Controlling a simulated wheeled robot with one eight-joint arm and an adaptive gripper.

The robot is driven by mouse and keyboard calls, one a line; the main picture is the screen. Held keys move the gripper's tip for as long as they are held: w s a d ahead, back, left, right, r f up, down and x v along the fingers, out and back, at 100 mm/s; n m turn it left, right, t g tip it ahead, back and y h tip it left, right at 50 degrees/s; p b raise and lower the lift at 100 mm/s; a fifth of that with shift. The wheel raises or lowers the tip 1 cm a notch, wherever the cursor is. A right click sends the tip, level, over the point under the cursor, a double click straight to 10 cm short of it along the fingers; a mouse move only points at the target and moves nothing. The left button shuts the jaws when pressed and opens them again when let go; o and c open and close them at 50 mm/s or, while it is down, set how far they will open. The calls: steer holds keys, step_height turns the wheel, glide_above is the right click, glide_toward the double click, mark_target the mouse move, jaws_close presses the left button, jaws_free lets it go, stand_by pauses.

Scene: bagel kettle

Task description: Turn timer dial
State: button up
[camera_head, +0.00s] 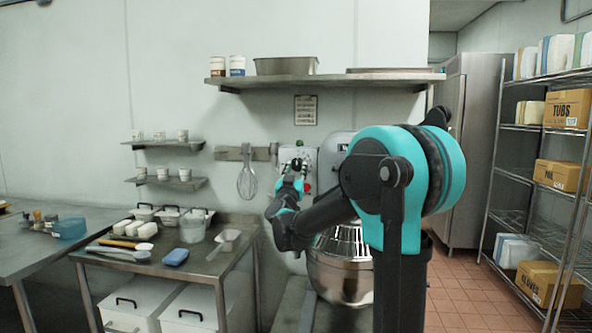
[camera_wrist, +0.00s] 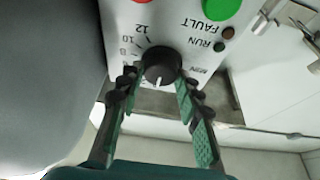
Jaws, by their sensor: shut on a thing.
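The timer dial (camera_wrist: 161,62) is a round black knob with a white pointer line, on a white panel (camera_wrist: 125,18) with printed numbers, seen upside down in the wrist view. The pointer is toward the bottom of that picture. My gripper (camera_wrist: 156,80) has its green-padded fingers on either side of the dial, shut on it. In the head view my gripper (camera_head: 297,167) is at the control panel (camera_head: 312,158) on the wall side of the mixer, and it hides most of the dial.
A green button (camera_wrist: 222,8) and small indicator lights sit beside the dial. A large grey mixer body (camera_wrist: 45,80) is close on the left in the wrist view. The steel mixer bowl (camera_head: 340,285) stands below my arm. A whisk (camera_head: 247,183) hangs left of the panel.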

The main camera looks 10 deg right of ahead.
steer(key=shift+m+h, duration=0.3)
steer(key=shift+m, duration=0.2)
steer(key=m+h, duration=0.1)
steer(key=m, duration=0.1)
steer(key=m+g+h, duration=0.1)
steer(key=m, duration=0.2)
steer(key=shift+a+g, duration=0.2)
steer(key=shift+g, duration=0.1)
steer(key=m+g+h, duration=0.1)
steer(key=m, duration=0.2)
steer(key=m+g+h, duration=0.1)
steer(key=m, duration=0.2)
steer(key=shift+r+m+g, duration=0.1)
steer(key=shift+m+g, duration=0.2)
steer(key=shift+m, duration=0.1)
steer(key=o, duration=1.2)
steer(key=shift+c, duration=0.2)
steer(key=v, duration=1.2)
